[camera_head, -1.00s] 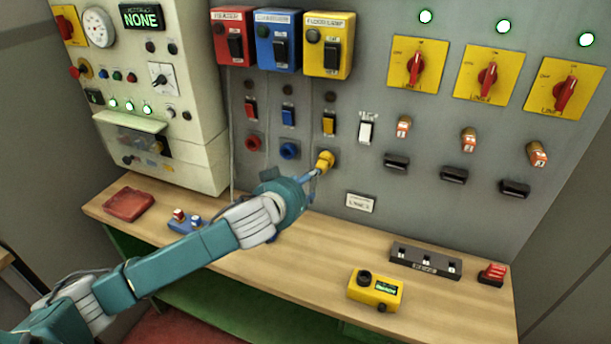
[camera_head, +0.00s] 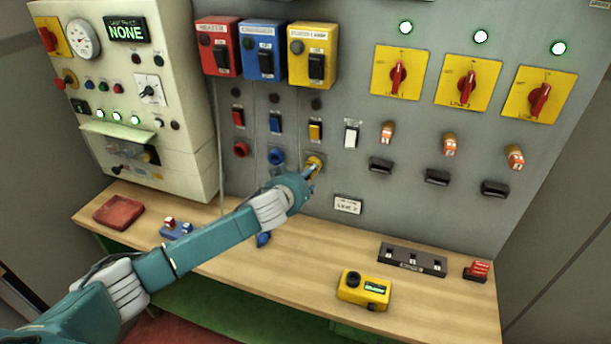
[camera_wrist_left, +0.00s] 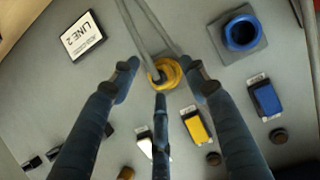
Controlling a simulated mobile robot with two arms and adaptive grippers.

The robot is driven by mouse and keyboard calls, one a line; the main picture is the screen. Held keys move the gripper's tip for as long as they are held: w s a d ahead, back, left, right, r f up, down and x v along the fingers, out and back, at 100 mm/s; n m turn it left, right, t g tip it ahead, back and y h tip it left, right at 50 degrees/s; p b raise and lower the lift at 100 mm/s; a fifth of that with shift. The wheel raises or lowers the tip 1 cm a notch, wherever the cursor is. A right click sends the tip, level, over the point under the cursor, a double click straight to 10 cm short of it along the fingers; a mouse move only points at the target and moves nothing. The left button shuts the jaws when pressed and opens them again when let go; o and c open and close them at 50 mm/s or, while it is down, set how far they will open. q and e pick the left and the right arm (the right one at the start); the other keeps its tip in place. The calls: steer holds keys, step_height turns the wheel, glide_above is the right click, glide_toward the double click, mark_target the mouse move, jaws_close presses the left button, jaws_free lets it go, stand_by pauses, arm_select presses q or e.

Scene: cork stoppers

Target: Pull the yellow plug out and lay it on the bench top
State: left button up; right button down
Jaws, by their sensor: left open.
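The yellow plug (camera_head: 314,160) is at the panel below the yellow rocker switch. In the left wrist view the yellow plug (camera_wrist_left: 166,72) shows end-on as a round yellow ring, with grey cord running across it to the top edge. My left gripper (camera_head: 311,171) is at the plug and partly covers it. In the left wrist view its fingers (camera_wrist_left: 165,80) are open, spread on both sides of the plug, with a third finger below. Contact cannot be told. The bench top (camera_head: 320,250) is below. My right gripper is not in view.
A blue socket (camera_wrist_left: 241,33) is beside the yellow plug. A blue object (camera_head: 264,240) shows on the bench below my arm. A red tray (camera_head: 118,211), yellow meter (camera_head: 364,289), black strip (camera_head: 412,259) and red block (camera_head: 477,270) lie there too. The bench's middle is mostly clear.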

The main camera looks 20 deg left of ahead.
arm_select(q)
steer(key=shift+w, duration=0.1)
steer(key=c, duration=1.1)
steer(key=shift+s+f, duration=0.1)
steer(key=shift+s, duration=0.1)
jaws_close()
steer(key=shift+s, duration=0.1)
steer(key=shift+s+a, duration=0.1)
steer(key=shift+s, duration=0.35)
steer(key=shift+s, duration=2.1)
steer(key=shift+s+a, duration=0.1)
steer(key=shift+s, duration=1.85)
